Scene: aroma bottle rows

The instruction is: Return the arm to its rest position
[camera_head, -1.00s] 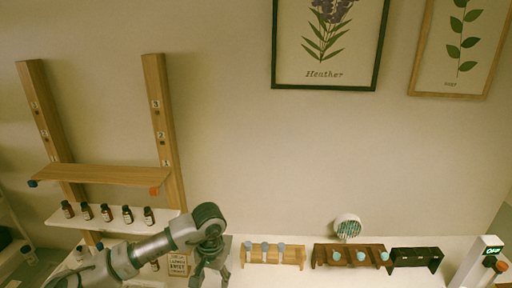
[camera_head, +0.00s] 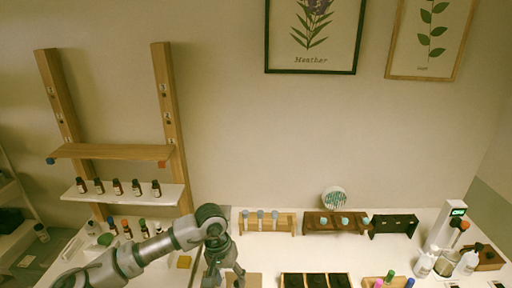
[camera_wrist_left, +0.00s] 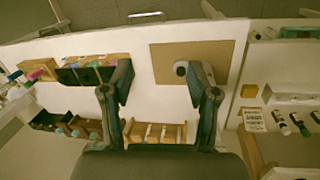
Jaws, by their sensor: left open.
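My left arm comes in from the lower left in the head view. My left gripper (camera_head: 225,276) hangs pointing down over the table's near part, left of the black-lined tray. In the left wrist view the fingers (camera_wrist_left: 160,78) are spread wide with nothing between them. A tan board (camera_wrist_left: 205,55) lies on the white table beyond the fingertips. A small round grey-white object (camera_wrist_left: 181,68) is on it beside the right finger. My right gripper is not in view.
A light wooden rack (camera_head: 267,222) with tubes, a brown rack (camera_head: 336,223) and a black rack (camera_head: 394,226) stand along the wall. The black-lined tray (camera_head: 315,281) is at the front. A shelf (camera_head: 122,192) with several bottles stands left. The white table between racks and tray is clear.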

